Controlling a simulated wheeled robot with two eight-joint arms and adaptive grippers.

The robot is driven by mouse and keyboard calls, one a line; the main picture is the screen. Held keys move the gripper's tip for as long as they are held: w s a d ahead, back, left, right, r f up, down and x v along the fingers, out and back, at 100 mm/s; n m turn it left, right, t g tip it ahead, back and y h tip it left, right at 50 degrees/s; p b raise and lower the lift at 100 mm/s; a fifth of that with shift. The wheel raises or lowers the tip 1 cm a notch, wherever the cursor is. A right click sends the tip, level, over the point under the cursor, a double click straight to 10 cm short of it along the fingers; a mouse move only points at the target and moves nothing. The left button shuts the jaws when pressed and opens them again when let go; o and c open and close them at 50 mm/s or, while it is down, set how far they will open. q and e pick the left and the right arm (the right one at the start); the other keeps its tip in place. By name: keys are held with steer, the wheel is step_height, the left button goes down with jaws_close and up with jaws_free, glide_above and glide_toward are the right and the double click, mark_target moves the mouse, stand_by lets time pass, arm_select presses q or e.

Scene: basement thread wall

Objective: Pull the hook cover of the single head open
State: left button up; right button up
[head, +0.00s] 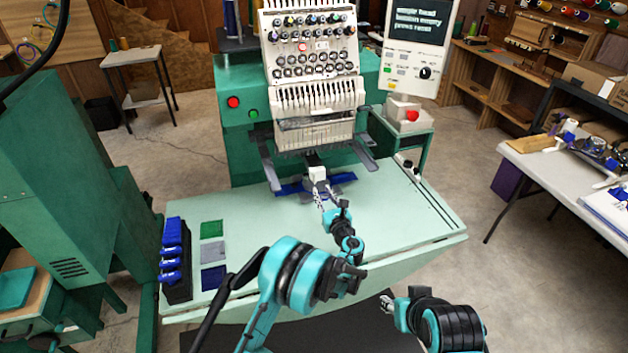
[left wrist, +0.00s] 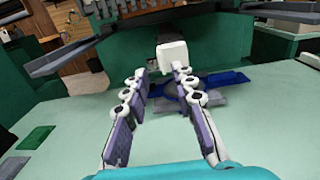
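The single head (head: 312,60) of the embroidery machine stands at the back of a pale green table. Below it, a small white block (head: 317,173), which looks like the hook cover, sits on the end of a low arm. In the left wrist view the white block (left wrist: 172,55) is just beyond my fingertips, nearer the right finger. My left gripper (head: 323,194) is open and empty in front of it; both fingers stand apart in the left wrist view (left wrist: 160,73). I cannot tell whether a fingertip touches it. My right gripper (head: 388,303) is low, near the table's front edge, its opening unclear.
Blue and grey pieces (head: 290,187) lie around the white block. Dark metal arms (head: 270,173) hang on both sides under the head. A rack of blue items (head: 174,255) and coloured squares (head: 212,252) are at the table's left. The table's right half (head: 400,205) is mostly clear.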

mark_target(315, 178)
arm_select(q)
steer(key=b+x, duration=0.1)
steer(key=x, duration=0.5)
steer(key=shift+w+f+b, duration=0.2)
steer(key=shift+w+b, duration=0.05)
steer(key=shift+b, duration=0.1)
steer(key=shift+w+a+r, duration=0.1)
steer(key=shift+w+a, duration=0.1)
steer(key=shift+w, duration=0.4)
jaws_close()
